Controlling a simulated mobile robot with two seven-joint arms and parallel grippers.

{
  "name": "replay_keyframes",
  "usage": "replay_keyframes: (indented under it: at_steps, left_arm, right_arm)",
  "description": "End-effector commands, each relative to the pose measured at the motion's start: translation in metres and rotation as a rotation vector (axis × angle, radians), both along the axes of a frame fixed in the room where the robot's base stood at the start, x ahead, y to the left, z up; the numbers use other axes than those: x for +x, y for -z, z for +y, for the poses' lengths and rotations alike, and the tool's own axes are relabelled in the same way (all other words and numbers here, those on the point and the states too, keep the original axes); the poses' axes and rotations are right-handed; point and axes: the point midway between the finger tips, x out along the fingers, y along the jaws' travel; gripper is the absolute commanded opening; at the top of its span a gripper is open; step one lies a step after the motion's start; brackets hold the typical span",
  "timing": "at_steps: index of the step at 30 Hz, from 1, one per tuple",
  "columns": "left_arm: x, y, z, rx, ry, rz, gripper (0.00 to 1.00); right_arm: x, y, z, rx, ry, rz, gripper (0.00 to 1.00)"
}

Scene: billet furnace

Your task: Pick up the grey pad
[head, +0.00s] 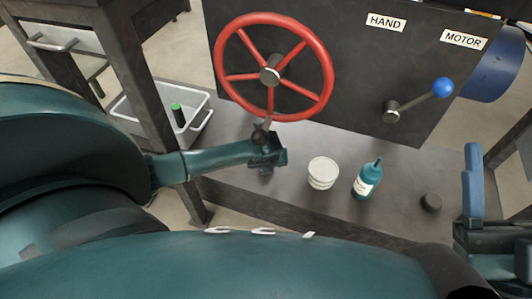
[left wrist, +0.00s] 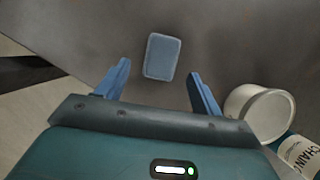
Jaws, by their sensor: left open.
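The grey pad (left wrist: 162,57) is a small rounded rectangle lying flat on the grey bench top, seen in the left wrist view. My left gripper (left wrist: 160,70) is open and empty, with its two blue fingers apart, one to each side of the pad's near end in the picture. I cannot tell how far above it they are. In the head view my left gripper (head: 267,155) is over the bench beneath the red wheel, and I cannot make out the pad there. My right gripper (head: 473,185) shows at the right edge, with only one blue finger clear.
A white tub (head: 322,173), a teal bottle (head: 367,180) and a dark round knob (head: 431,202) stand on the bench (head: 225,165), right of my left gripper. The red handwheel (head: 327,75) and blue-tipped lever (head: 418,101) project from the dark panel. A grey bin (head: 197,122) sits left.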

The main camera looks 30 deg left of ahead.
Motion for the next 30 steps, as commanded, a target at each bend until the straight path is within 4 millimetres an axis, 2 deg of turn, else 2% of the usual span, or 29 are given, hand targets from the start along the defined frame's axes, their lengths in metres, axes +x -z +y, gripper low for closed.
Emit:
replay_keyframes:
  at_steps: [1, 4, 13, 30]
  left_arm:
    - [0.003, 0.012, 0.002, 0.0, -0.002, 0.0, 0.66]
    - [0.007, 0.021, 0.004, -0.001, -0.002, -0.002, 0.66]
    - [0.008, 0.022, 0.005, 0.0, -0.001, -0.002, 0.66]
    - [0.008, 0.022, 0.005, 0.0, -0.001, -0.001, 0.2]
  right_arm:
    - [-0.001, 0.0, 0.0, -0.006, -0.001, -0.045, 0.62]
    - [-0.004, -0.008, -0.001, -0.013, -0.002, -0.11, 0.62]
    - [-0.006, -0.013, -0.001, -0.015, -0.001, -0.137, 0.62]
    - [-0.005, -0.013, -0.001, -0.014, -0.002, -0.134, 0.62]
